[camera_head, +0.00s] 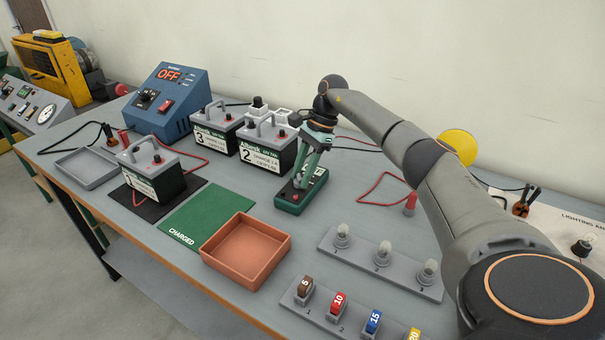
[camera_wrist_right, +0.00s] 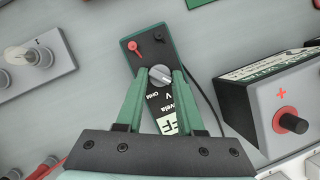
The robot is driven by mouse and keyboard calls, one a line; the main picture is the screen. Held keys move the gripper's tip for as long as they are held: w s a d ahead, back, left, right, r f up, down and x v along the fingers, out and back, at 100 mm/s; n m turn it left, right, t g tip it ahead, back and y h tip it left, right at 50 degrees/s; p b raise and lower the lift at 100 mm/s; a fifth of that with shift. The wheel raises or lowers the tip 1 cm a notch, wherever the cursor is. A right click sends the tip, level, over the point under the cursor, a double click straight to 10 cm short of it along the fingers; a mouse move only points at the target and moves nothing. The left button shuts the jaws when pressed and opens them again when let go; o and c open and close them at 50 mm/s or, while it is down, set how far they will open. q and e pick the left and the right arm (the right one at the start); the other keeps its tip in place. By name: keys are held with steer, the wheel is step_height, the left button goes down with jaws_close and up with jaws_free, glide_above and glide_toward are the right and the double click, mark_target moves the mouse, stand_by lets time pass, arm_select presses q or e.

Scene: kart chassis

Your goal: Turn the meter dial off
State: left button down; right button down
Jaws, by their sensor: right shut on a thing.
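The meter (camera_head: 290,200) is a dark green box lying on the grey table, right of the batteries. In the right wrist view the meter (camera_wrist_right: 150,50) has a red and a black terminal at one end. Its round grey dial (camera_wrist_right: 161,76) sits between the fingertips of my right gripper (camera_wrist_right: 160,79). In the head view my right gripper (camera_head: 305,170) reaches down over the meter, and it is shut on the dial. The display is partly covered and large letters ending in "FF" show on it. My left gripper is not in view.
Batteries (camera_head: 268,147) stand close left of the meter. An orange tray (camera_head: 287,240) and a green mat (camera_head: 205,216) lie in front. A bulb rack (camera_head: 390,278) and several coloured fuses are to the right. A blue charger (camera_head: 190,98) reading OFF stands at the back left.

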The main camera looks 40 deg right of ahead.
steer(key=shift+n, duration=0.3)
steer(key=c, duration=0.6)
jaws_free()
steer(key=shift+o, duration=0.2)
steer(key=w+p+v, duration=0.1)
steer(key=v, duration=1.1)
steer(key=shift+s+r, duration=0.35)
steer(key=shift+s, duration=0.05)
